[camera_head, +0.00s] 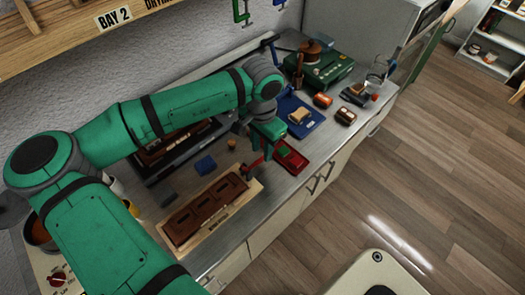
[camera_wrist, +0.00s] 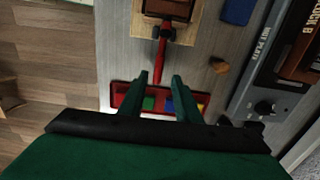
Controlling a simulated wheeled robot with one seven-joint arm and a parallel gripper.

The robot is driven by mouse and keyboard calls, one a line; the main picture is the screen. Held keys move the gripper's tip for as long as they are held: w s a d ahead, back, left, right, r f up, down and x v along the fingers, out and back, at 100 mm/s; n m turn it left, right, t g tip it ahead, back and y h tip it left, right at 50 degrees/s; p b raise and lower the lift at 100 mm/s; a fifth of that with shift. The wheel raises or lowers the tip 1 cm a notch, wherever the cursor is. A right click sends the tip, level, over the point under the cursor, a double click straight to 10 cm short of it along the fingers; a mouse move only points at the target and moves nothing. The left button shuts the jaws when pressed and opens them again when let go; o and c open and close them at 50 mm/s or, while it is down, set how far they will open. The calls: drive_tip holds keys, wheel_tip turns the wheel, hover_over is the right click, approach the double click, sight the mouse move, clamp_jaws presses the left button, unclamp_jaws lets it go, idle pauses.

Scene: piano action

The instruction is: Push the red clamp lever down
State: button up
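The red clamp lever (camera_wrist: 162,60) shows in the wrist view, running from a dark pivot at the edge of a brown piece (camera_wrist: 168,8) on a light wooden board (camera_wrist: 183,33). Its free end points toward the space between my fingertips; I cannot tell whether they touch. In the head view the lever (camera_head: 254,163) slants up from the board's end, its tip near my gripper. My gripper (camera_wrist: 161,77) is open, with a clear gap between its two green fingers and nothing held. In the head view my gripper (camera_head: 266,146) is partly hidden by its own body.
A red tray (camera_wrist: 122,97) with coloured blocks lies beneath my fingers; it also shows in the head view (camera_head: 291,159). A hot plate (camera_wrist: 262,85), a small brown piece (camera_wrist: 219,65) and a blue block (camera_wrist: 237,11) are to the right. A blue board (camera_head: 305,130) lies beyond.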

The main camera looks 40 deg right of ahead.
drive_tip(key=shift+f, duration=0.55)
drive_tip(key=shift+s+d+f, duration=0.2)
drive_tip(key=shift+s+f, duration=0.05)
drive_tip(key=shift+f, duration=0.25)
clamp_jaws()
drive_tip(key=shift+a, duration=0.1)
